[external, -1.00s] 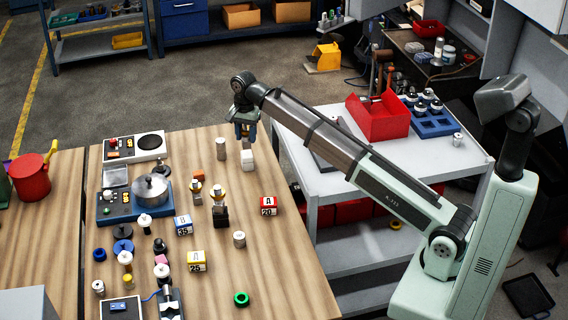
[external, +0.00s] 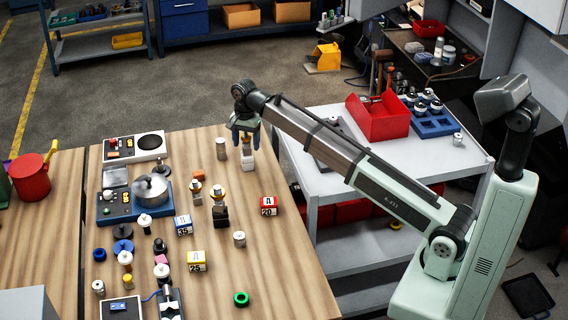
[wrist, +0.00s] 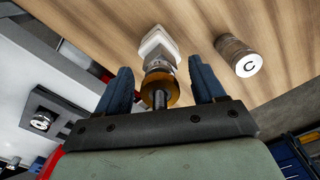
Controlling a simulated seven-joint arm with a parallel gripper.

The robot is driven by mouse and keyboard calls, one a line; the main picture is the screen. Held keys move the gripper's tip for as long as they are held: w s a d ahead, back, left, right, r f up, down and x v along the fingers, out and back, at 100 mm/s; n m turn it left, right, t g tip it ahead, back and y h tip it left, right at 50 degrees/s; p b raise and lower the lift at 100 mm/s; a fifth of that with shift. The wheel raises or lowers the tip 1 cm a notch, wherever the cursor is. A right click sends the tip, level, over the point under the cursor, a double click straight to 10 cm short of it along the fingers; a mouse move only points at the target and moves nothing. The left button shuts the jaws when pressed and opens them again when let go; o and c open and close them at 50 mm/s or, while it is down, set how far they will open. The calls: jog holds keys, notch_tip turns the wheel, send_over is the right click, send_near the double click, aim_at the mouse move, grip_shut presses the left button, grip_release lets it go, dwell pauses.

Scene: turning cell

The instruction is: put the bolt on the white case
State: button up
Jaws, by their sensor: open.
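The white case (external: 246,163) stands upright near the far right edge of the wooden table. It also shows in the wrist view (wrist: 157,42). A piece with a silver lower part, a brass-coloured collar and a dark stem (wrist: 160,92) stands in line with the case's top; it looks like the bolt. In the external view the brass part (external: 246,141) shows just above the case. My gripper (external: 245,143) is open, pointing down. Its blue fingers (wrist: 160,84) are on either side of the piece, with gaps visible. Whether the piece's base fully touches the case is hard to see.
A grey-brown cylinder marked C (wrist: 238,56) stands close to the left of the case in the external view (external: 220,148). Several pawn-like pieces, lettered blocks and a pot (external: 151,187) stand further left. A white cart (external: 318,184) adjoins the table's right edge.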

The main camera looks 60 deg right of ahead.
notch_tip(320, 180, up, 12)
jog(key=shift+r, duration=0.15)
dwell(0.6)
